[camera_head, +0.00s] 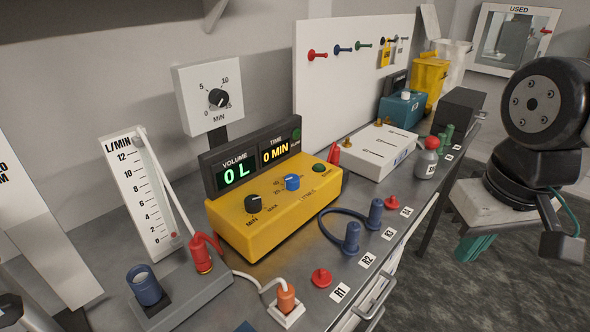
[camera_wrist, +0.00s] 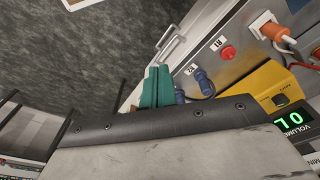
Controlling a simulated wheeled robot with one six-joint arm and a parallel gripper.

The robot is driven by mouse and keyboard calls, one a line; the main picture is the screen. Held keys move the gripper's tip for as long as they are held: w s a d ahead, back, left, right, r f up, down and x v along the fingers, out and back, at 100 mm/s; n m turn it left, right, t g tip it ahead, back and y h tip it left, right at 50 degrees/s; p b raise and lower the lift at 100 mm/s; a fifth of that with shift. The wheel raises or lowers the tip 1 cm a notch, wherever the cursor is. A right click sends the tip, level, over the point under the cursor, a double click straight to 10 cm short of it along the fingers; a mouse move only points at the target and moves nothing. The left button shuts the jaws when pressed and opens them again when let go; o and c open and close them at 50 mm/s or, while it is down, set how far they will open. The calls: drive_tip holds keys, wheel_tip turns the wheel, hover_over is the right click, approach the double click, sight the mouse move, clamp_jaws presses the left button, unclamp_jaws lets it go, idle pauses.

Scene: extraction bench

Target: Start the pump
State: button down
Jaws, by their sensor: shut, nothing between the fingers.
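The yellow pump (camera_head: 285,222) sits on the metal bench, with a black MIN–MAX knob (camera_head: 253,203), a blue knob (camera_head: 292,183) and a green button (camera_head: 319,168) on top. Its display (camera_head: 253,163) reads 0 L and 0 MIN. The pump also shows at the right of the wrist view (camera_wrist: 262,89), partly cut off. My gripper (camera_head: 474,245) has teal fingers and hangs off the bench's right side, well away from the pump. In the wrist view the fingers (camera_wrist: 157,87) are together and empty.
A blue hose loops between two blue plugs (camera_head: 352,238) in front of the pump, near red caps (camera_head: 321,278). Open floor lies right of the bench.

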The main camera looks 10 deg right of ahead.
drive_tip(key=shift+w, duration=0.1)
drive_tip(key=w+a+r+m+t+y, duration=0.1)
drive_tip(key=w+a, duration=0.3)
drive_tip(key=w, duration=0.7)
drive_tip(key=w+a+r+m+t, duration=0.1)
drive_tip(key=w+a+t, duration=0.3)
drive_tip(key=w, duration=0.8)
drive_tip(key=w+a+r+m+t+y, duration=0.1)
drive_tip(key=w+a, duration=0.4)
drive_tip(key=w, duration=0.7)
drive_tip(key=m+t, duration=0.1)
drive_tip(key=m, duration=0.1)
drive_tip(key=shift+a+m+y, duration=0.2)
drive_tip(key=shift+m+y, duration=0.1)
drive_tip(key=shift+r, duration=0.1)
